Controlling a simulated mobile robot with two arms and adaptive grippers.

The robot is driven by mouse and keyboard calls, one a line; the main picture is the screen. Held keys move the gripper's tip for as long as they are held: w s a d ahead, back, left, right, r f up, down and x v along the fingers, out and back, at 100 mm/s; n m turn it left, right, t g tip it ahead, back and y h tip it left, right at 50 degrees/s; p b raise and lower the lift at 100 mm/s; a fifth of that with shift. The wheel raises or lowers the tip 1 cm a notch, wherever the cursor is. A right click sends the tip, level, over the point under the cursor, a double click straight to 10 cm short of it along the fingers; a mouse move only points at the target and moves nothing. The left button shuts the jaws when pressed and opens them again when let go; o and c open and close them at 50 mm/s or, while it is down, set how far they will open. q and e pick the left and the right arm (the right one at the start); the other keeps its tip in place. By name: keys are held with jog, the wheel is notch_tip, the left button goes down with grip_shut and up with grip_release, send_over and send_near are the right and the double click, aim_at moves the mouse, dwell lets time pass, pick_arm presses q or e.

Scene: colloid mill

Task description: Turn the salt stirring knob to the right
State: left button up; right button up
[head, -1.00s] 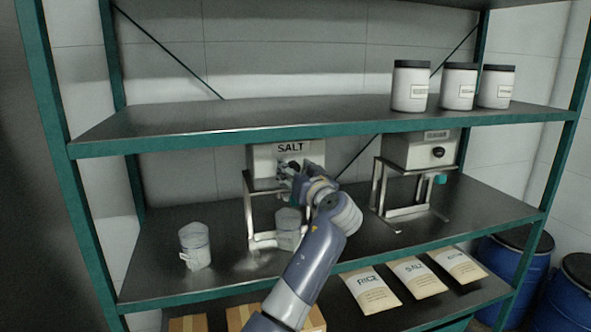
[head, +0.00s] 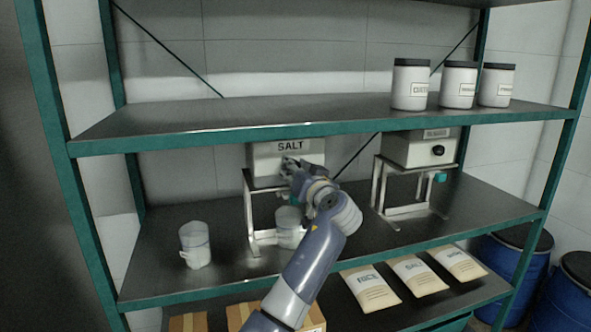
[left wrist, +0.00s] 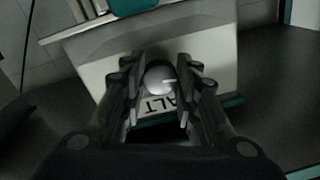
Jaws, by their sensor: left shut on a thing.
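The salt mill (head: 262,158) is a pale box labelled SALT on a metal stand, on the middle shelf. Its box also fills the middle of the left wrist view (left wrist: 100,82). My left gripper (head: 287,165) is at the front of the box, just below the label, and covers the knob in the head view. The left gripper (left wrist: 160,90) is shut on this knob. My right gripper is not in view.
A clear jug (head: 289,226) stands under the salt mill, and another jug (head: 195,245) stands to its left. A second mill (head: 418,148) stands to the right. The upper shelf edge (head: 220,138) runs close above my gripper. Labelled bags (head: 370,288) lie below.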

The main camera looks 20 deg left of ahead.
pick_arm(q)
jog(key=m+p, duration=0.1)
jog(key=m, duration=0.3)
jog(key=shift+m, duration=0.3)
jog(key=m+p, duration=0.1)
jog(key=m, duration=0.2)
jog(key=shift+m+p, duration=0.35)
jog(key=shift+m, duration=0.05)
jog(key=m+p, duration=0.3)
jog(key=m, duration=0.1)
jog(key=shift+r+m+t, duration=0.1)
jog(key=shift+m+t, duration=0.2)
jog(key=shift+t, duration=0.1)
jog(key=m+p, duration=0.3)
jog(key=m, duration=0.1)
jog(key=shift+a, duration=0.1)
jog(key=m+p, duration=0.5)
jog(key=m+h+p, duration=0.1)
jog(key=m+p, duration=0.4)
jog(key=m, duration=0.1)
jog(key=shift+r+t, duration=0.15)
jog(key=shift+t, duration=0.15)
jog(key=m+p, duration=0.1)
jog(key=m, duration=0.2)
jog(key=shift+p, duration=0.4)
jog(key=shift+f+m+h, duration=0.2)
jog(key=shift+m+h, duration=0.1)
jog(key=shift+m, duration=1.7)
jog(key=o, duration=1.1)
jog(key=shift+c, duration=0.2)
